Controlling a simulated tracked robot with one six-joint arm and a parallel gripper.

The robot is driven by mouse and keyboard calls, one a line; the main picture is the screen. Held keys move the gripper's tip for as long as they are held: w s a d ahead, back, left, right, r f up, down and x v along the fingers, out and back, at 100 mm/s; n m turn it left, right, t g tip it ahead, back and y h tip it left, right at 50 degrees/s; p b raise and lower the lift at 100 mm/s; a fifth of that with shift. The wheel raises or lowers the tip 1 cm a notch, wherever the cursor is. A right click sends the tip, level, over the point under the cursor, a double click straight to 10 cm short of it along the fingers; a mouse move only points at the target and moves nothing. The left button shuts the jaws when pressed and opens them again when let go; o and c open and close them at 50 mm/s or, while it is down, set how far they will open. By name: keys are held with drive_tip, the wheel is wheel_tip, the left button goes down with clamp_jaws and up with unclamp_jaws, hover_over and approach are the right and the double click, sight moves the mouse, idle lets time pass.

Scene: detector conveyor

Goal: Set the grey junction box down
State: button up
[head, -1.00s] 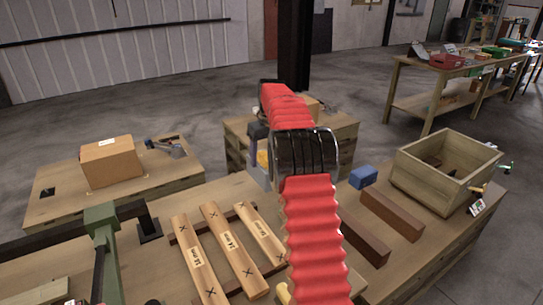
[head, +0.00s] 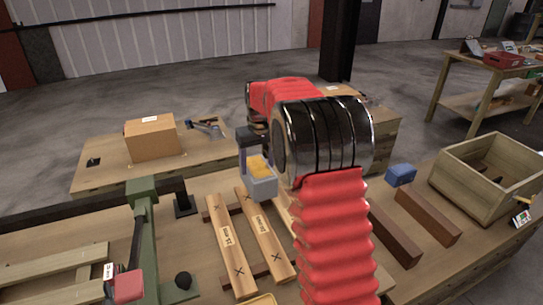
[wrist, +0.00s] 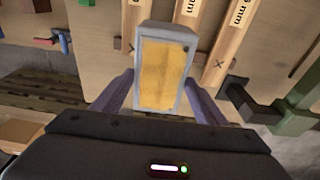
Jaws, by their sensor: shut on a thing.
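The grey junction box (head: 263,188) has a yellow-orange face and a pale grey rim. My gripper (head: 256,160) is shut on it, one finger along each side. In the head view it hangs over the workbench near the labelled wooden rods, partly covering the far ends of some. The wrist view shows the box (wrist: 187,60) between the two fingers of my gripper (wrist: 163,88), with rods and bench behind it. I cannot tell how high its underside is above the bench.
Labelled wooden rods (head: 228,245) lie on dark strips. A green clamp stand (head: 146,235) is at left. Brown bars (head: 427,215), a blue block (head: 401,175) and a wooden crate (head: 463,190) are at right. A cardboard box (head: 152,137) sits on the far table.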

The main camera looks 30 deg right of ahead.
drive_tip(key=s+a+f, duration=0.2)
drive_tip(key=s+a, duration=0.6)
drive_tip(key=a, duration=0.6)
drive_tip(key=shift+s, duration=0.15)
